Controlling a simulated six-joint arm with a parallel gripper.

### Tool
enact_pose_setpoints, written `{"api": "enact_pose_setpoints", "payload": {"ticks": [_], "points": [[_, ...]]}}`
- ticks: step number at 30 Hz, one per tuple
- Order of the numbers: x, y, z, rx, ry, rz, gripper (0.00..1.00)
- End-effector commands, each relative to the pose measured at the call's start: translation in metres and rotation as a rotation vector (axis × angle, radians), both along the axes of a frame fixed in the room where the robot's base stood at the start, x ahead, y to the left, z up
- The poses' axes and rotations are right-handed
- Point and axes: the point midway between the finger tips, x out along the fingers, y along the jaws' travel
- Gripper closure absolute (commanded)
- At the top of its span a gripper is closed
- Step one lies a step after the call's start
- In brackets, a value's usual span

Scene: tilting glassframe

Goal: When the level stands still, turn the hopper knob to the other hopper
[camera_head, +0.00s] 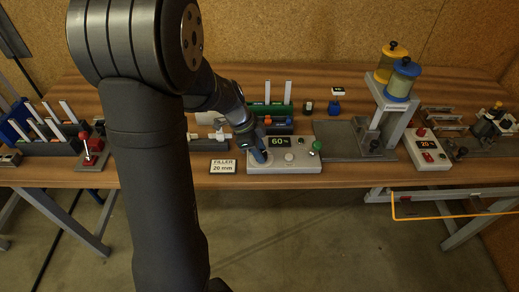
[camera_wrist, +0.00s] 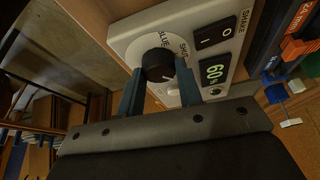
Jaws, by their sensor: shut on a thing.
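The hopper knob (camera_wrist: 157,62) is black on a round white dial, with lettering that seems to read BLUE beside it. A pale pointer line shows on the knob. My gripper (camera_wrist: 161,76) has one finger on each side of the knob and is shut on it. In the head view my gripper (camera_head: 258,155) reaches down onto the left end of the grey control box (camera_head: 300,165), hiding the knob. The box's green display (camera_wrist: 214,70) reads about 60. Two hoppers, one behind (camera_head: 391,62) and one in front (camera_head: 402,82), stand on a grey stand at the right.
A FILLER 20 mm card (camera_head: 223,167) lies left of the box. A rocker switch (camera_wrist: 215,33) marked SHAKE is near the knob. Racks of white strips (camera_head: 50,130) stand left. My arm hides the table's left middle.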

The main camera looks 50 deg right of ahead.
Motion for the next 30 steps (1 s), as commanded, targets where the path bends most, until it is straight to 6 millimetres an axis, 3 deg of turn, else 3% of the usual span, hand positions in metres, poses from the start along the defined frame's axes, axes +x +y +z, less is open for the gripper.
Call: {"api": "enact_pose_setpoints", "payload": {"ticks": [30], "points": [[-0.0055, 0.0022, 0.0004, -0.002, -0.002, 0.933, 0.9]]}}
